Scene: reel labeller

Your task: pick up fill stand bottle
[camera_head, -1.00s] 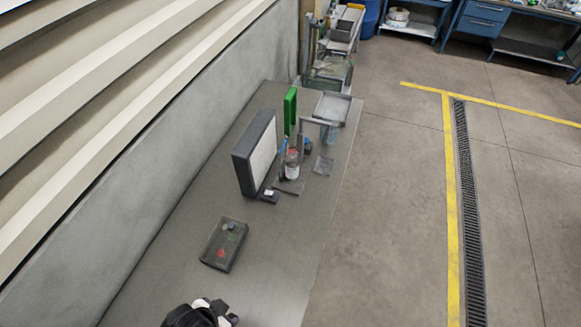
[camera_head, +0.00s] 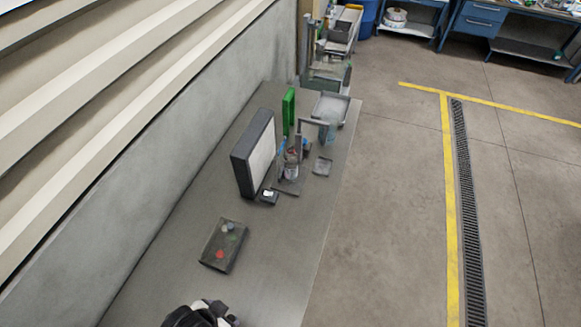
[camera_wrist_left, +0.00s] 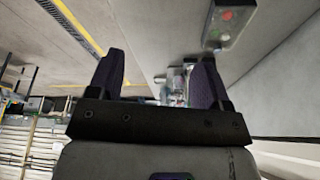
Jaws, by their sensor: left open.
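A small clear bottle (camera_head: 291,168) with a reddish top stands upright at a small grey stand (camera_head: 289,187) on the grey table, right of a dark upright panel. My left gripper (camera_head: 203,315) shows only in part at the bottom edge of the head view, well apart from the bottle. In the left wrist view its two dark fingers (camera_wrist_left: 158,82) are spread with nothing between them close by. Small blurred items on the table show far beyond, beside the right finger; I cannot tell the bottle among them. My right gripper is not in view.
A dark control box (camera_head: 223,246) with a red button lies on the table (camera_head: 270,260) between my gripper and the stand. The dark panel with a pale face (camera_head: 257,155), a green plate (camera_head: 288,110) and a grey tray (camera_head: 331,108) stand around the bottle. A wall borders the left.

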